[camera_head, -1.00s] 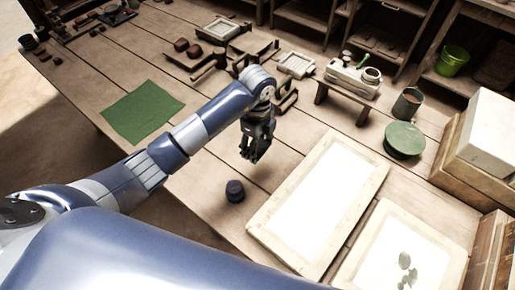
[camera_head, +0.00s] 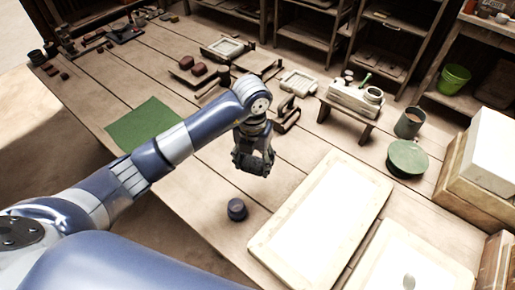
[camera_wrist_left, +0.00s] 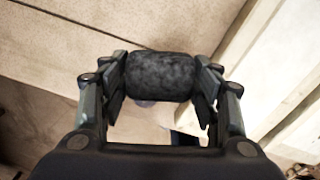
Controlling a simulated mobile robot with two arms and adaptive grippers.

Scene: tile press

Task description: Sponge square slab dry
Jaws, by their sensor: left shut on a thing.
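My left gripper (camera_head: 254,163) is above the table, left of the pale slabs. In the left wrist view, its fingers (camera_wrist_left: 160,85) are shut on a dark grey, speckled sponge (camera_wrist_left: 160,77), gripped from both sides. In the head view the sponge is hard to make out from the gripper. A large pale slab in a cream frame (camera_head: 322,212) lies right of the gripper. A second pale slab (camera_head: 388,262) lies at the lower right, partly cut off by the picture edge, with one small grey spot on it. My right gripper is not in view.
A dark round piece (camera_head: 237,210) stands on the table below the gripper. A green cloth (camera_head: 145,123) lies left, partly behind my arm. A green disc (camera_head: 407,158), a mug (camera_head: 409,122) and a small bench (camera_head: 347,112) stand at the right. White blocks (camera_head: 490,150) border the right edge.

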